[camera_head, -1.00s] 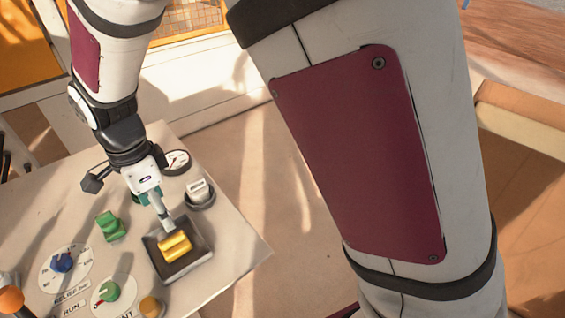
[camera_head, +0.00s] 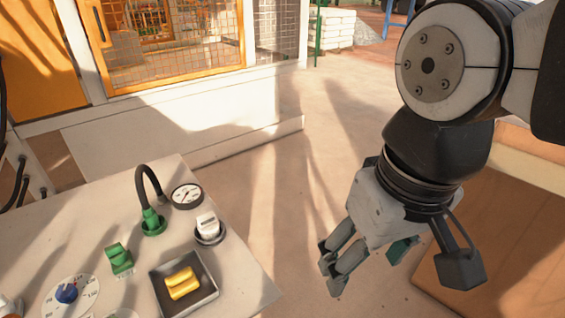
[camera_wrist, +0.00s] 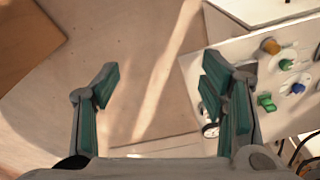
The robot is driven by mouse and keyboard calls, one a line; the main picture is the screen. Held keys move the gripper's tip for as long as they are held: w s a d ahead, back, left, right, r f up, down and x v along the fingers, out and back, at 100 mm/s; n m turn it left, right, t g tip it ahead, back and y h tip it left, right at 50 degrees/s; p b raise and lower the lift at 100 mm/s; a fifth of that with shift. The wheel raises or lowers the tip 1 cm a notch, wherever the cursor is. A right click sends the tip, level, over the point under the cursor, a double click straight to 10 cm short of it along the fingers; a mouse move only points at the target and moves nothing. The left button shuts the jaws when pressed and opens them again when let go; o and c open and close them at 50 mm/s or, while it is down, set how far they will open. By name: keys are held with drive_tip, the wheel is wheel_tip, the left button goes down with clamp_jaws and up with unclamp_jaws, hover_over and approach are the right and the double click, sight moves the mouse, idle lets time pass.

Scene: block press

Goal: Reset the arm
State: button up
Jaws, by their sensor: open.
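My gripper (camera_head: 333,273) hangs at the right in the head view, over the floor and clear of the panel. In the wrist view its two fingers (camera_wrist: 158,88) stand wide apart with nothing between them. The control panel (camera_head: 105,220) is at the lower left of the head view. It carries a dark square tray (camera_head: 208,291) with a yellow piece (camera_head: 183,283) in it. The panel also shows at the right of the wrist view, behind the right finger.
On the panel are a green knob (camera_head: 119,259), a blue dial knob (camera_head: 67,293), a white switch (camera_head: 207,226), a gauge (camera_head: 187,196) and a black hose (camera_head: 148,172). A wooden surface (camera_head: 495,250) lies at the right. Bare floor (camera_head: 290,180) separates it from the panel.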

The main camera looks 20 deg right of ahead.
drive_tip(key=shift+s+d+f+n, duration=0.2)
drive_tip(key=shift+s+d+n, duration=0.1)
drive_tip(key=shift+s, duration=0.35)
wheel_tip(320, 180, up, 15)
drive_tip(key=t+p, duration=0.2)
drive_tip(key=p, duration=1.1)
drive_tip(key=shift+t, duration=0.4)
drive_tip(key=shift+d, duration=0.1)
